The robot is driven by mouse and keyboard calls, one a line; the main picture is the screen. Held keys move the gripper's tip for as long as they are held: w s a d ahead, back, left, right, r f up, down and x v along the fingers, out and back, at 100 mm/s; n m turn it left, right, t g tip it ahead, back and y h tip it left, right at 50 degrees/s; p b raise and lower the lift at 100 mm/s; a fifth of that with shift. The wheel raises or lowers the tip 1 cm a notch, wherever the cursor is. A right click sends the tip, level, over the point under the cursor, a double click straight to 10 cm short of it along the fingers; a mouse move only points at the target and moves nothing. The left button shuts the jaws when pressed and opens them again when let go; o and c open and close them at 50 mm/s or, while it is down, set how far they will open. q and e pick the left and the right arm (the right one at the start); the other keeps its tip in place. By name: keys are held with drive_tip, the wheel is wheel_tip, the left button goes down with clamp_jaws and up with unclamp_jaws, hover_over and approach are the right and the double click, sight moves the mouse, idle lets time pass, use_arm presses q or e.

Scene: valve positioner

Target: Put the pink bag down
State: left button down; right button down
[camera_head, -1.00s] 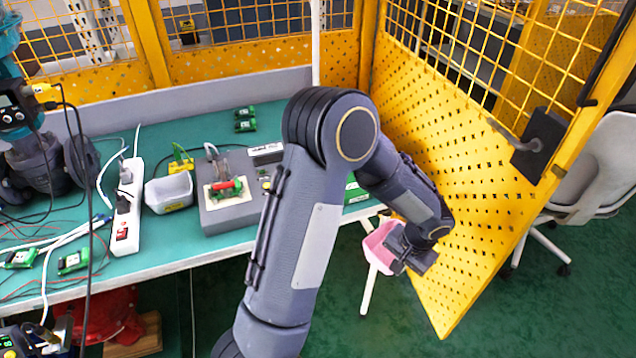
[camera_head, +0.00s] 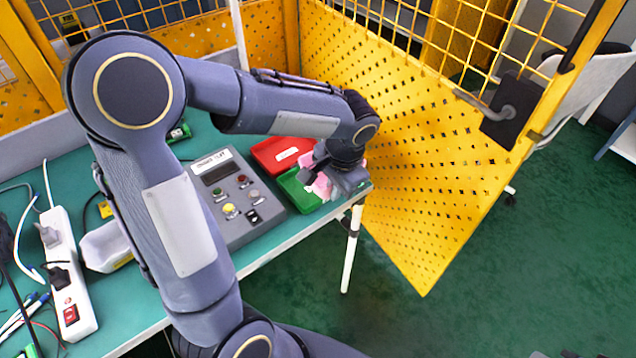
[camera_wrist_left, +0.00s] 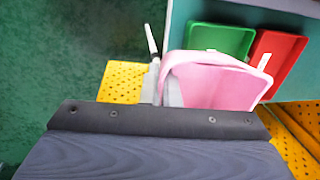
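The pink bag (camera_head: 321,186) is at my left gripper (camera_head: 343,180), over the right end of the table near the green tray (camera_head: 297,188). The left gripper is shut on the bag. In the left wrist view the pink bag (camera_wrist_left: 215,86) spreads out beside a grey finger and partly overlaps the green tray (camera_wrist_left: 220,40). I cannot tell whether the bag touches the table. The fingertips are mostly hidden. My right gripper is in neither view.
A red tray (camera_head: 281,152) lies behind the green one. A grey control box (camera_head: 233,200) stands to their left. A yellow perforated panel (camera_head: 420,180) stands just right of the table end. A white power strip (camera_head: 68,275) lies at the left.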

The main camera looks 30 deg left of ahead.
use_arm(q)
hover_over(317, 199)
drive_tip(key=d, duration=0.1)
drive_tip(key=f, duration=0.6)
drive_tip(key=shift+s+d+f+p, duration=0.1)
drive_tip(key=shift+s+d+p, duration=0.05)
drive_tip(key=shift+s+p, duration=0.25)
drive_tip(key=shift+w+a+f, duration=0.3)
drive_tip(key=shift+a+f, duration=0.15)
drive_tip(key=shift+f, duration=1.8)
drive_tip(key=shift+f, duration=0.1)
drive_tip(key=shift+f, duration=0.15)
drive_tip(key=c, duration=1.7)
unclamp_jaws()
